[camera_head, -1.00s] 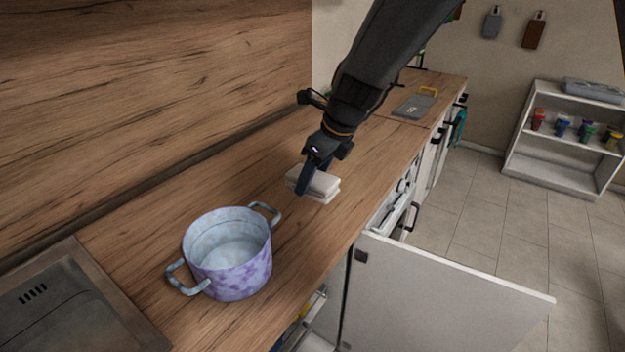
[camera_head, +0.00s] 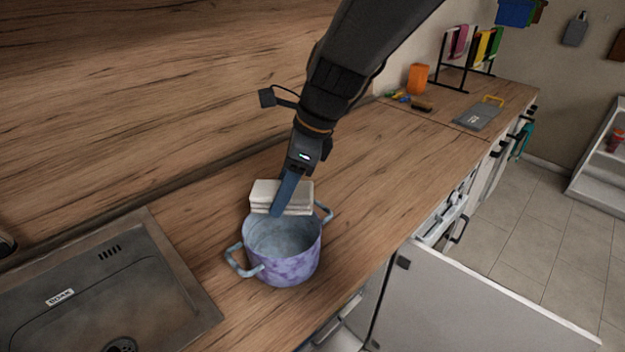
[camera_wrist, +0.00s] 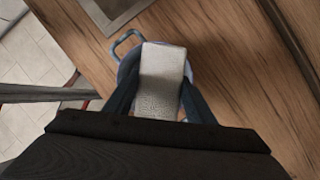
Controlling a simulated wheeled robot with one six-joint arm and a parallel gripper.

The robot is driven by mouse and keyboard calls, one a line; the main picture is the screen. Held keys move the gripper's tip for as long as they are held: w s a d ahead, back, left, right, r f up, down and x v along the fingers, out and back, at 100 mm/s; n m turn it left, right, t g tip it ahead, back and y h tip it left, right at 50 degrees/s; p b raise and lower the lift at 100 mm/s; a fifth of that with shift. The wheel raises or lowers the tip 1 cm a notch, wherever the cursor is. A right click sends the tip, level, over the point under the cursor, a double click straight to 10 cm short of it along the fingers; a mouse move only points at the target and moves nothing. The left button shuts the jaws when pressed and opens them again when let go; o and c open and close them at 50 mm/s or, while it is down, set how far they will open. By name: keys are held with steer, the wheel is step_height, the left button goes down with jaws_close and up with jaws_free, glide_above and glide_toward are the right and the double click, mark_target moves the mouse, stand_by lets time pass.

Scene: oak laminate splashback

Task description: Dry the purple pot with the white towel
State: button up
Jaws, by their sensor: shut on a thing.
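The purple pot (camera_head: 290,268) stands upright on the wooden counter, with a mottled purple outside, a pale blue inside and two blue handles. My gripper (camera_head: 280,209) is shut on the folded white towel (camera_head: 265,193) and holds it over the pot's back rim. I cannot tell whether the towel touches the rim. In the wrist view the towel (camera_wrist: 162,68) lies between the two fingers and hides most of the pot (camera_wrist: 128,66); one handle shows at its upper left.
A metal sink (camera_head: 105,290) is left of the pot. An open cabinet door (camera_head: 480,300) juts out below the counter at right. A grey board (camera_head: 480,116), an orange cup (camera_head: 417,78) and a rack (camera_head: 468,55) with coloured cloths stand farther back.

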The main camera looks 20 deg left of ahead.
steer(key=shift+s+a, duration=0.25)
steer(key=shift+s, duration=0.15)
step_height(320, 180, down, 4)
steer(key=b, duration=0.5)
steer(key=shift+f, duration=0.25)
steer(key=shift+f+b, duration=1.5)
steer(key=shift+f, duration=2.5)
steer(key=shift+f, duration=0.35)
steer(key=shift+f+b, duration=0.8)
steer(key=shift+f, duration=0.65)
steer(key=shift+s+d+p, duration=0.3)
steer(key=shift+s+p, duration=0.1)
steer(key=shift+s, duration=0.2)
